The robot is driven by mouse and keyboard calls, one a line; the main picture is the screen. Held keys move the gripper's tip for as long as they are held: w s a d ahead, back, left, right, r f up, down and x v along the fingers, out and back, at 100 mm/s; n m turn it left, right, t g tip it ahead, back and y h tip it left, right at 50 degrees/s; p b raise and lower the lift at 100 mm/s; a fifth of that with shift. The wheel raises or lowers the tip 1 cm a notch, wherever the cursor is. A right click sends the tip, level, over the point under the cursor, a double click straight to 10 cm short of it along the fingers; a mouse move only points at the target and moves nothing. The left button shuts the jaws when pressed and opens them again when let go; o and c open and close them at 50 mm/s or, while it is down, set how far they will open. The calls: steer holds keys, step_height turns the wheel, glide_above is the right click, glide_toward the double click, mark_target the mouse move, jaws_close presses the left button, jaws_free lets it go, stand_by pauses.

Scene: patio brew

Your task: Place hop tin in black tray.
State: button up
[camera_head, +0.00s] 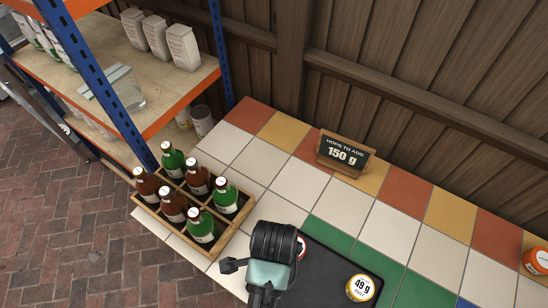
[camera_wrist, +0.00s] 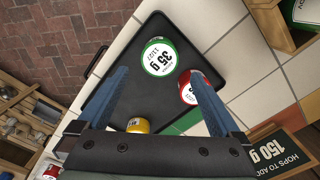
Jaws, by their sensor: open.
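The black tray (camera_head: 322,262) lies on the tiled counter at the bottom of the head view; it also shows in the wrist view (camera_wrist: 165,98). In the wrist view a green-rimmed 35 g tin (camera_wrist: 159,57), a red tin (camera_wrist: 188,90) and a yellow tin (camera_wrist: 138,125) are on the tray. The yellow tin reads 49 g in the head view (camera_head: 360,288), where the red tin (camera_head: 301,247) is mostly hidden. My gripper (camera_wrist: 160,74) is open above the tray, the green tin showing between its fingertips. I cannot tell the height gap. In the head view the green tin is hidden.
An orange tin (camera_head: 537,261) stands on the counter at the far right. A wooden crate (camera_head: 188,238) of bottles stands left of the tray. A "150 g" hops sign (camera_head: 344,154) stands at the back by the wooden wall. Tiles between sign and tray are clear.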

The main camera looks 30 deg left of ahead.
steer(key=w+d+r+n+t+y, duration=0.15)
steer(key=w+r+t, duration=0.35)
steer(key=w+r, duration=0.5)
steer(key=w+r+n+t, duration=0.2)
steer(key=w+r+t, duration=0.25)
steer(key=r, duration=0.85)
steer(key=w+r+n+t+y, duration=0.15)
steer(key=w+r+t, duration=0.25)
steer(key=w+r, duration=0.6)
steer(key=s+d+r+n+t+h, duration=0.1)
steer(key=d+r+t, duration=0.15)
steer(key=r, duration=0.65)
steer(key=s+d+r+n+t, duration=0.15)
steer(key=r+t, duration=0.25)
steer(key=r, duration=0.5)
steer(key=s+d+r+n+t+h, duration=0.1)
steer(key=s+d+r+t, duration=0.1)
steer(key=s+r, duration=0.3)
steer(key=s+d+r+n+t+h, duration=0.1)
steer(key=s+r+t, duration=0.4)
steer(key=r, duration=0.8)
steer(key=shift+s+d+r+n, duration=0.35)
steer(key=shift+s+d+n, duration=0.2)
steer(key=shift+n, duration=0.2)
steer(key=shift+a, duration=0.1)
